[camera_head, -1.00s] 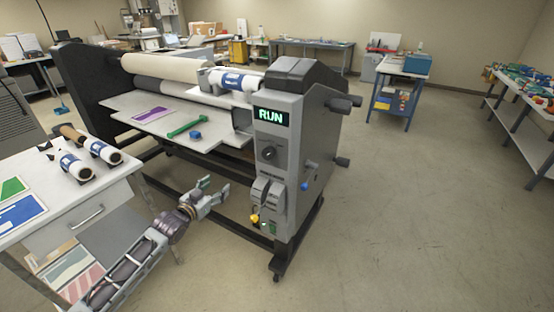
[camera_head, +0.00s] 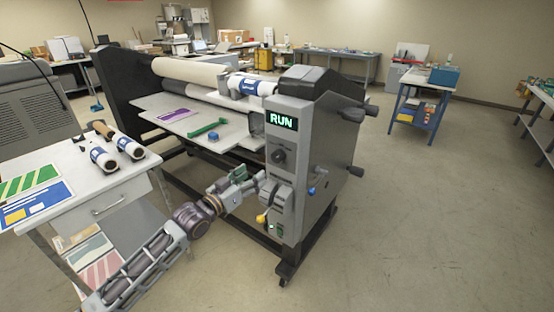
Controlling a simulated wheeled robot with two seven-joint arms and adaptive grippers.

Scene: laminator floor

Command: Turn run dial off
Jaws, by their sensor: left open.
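The run dial (camera_head: 278,156) is a dark round knob on the front panel of the grey laminator (camera_head: 318,165). Above it a display (camera_head: 282,122) reads "RUN" in green. My left gripper (camera_head: 253,182) is open and empty, to the lower left of the dial and apart from it in the picture. Its fingers point toward the panel, close to the grey levers (camera_head: 280,196) below the dial. A yellow knob (camera_head: 262,217) sits at the bottom of those levers. My right gripper is not in view.
A white table (camera_head: 100,190) with film rolls (camera_head: 103,155) and printed sheets stands at the left. The laminator's feed table (camera_head: 190,125) holds a purple sheet, a green tool and a blue block.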

